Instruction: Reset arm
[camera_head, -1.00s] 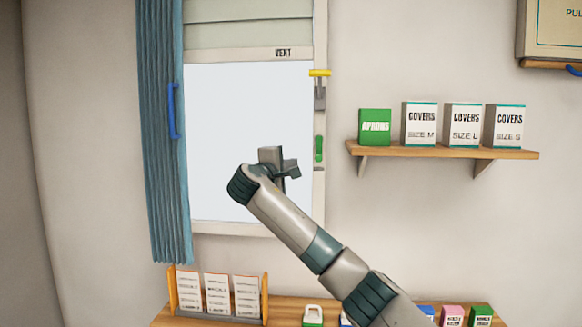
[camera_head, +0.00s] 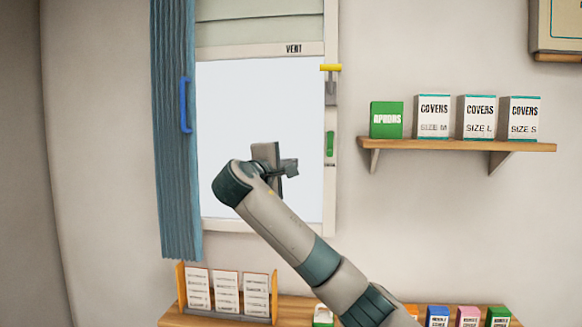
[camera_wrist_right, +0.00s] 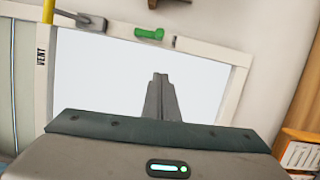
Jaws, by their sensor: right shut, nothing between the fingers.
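My right arm reaches up from the lower right in the head view. My right gripper (camera_head: 281,166) is in front of the bright window pane (camera_head: 240,100). In the right wrist view the two fingers of the right gripper (camera_wrist_right: 161,80) are together with nothing between them, and they point toward the pane. My left gripper is not in either view.
A blue curtain (camera_head: 174,130) with a blue handle (camera_head: 185,105) hangs left of the window. A yellow-handled latch (camera_head: 331,68) and green handle (camera_head: 330,144) are on the right frame. A wall shelf (camera_head: 460,145) holds boxes. A card rack (camera_head: 228,317) stands on a wooden surface below.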

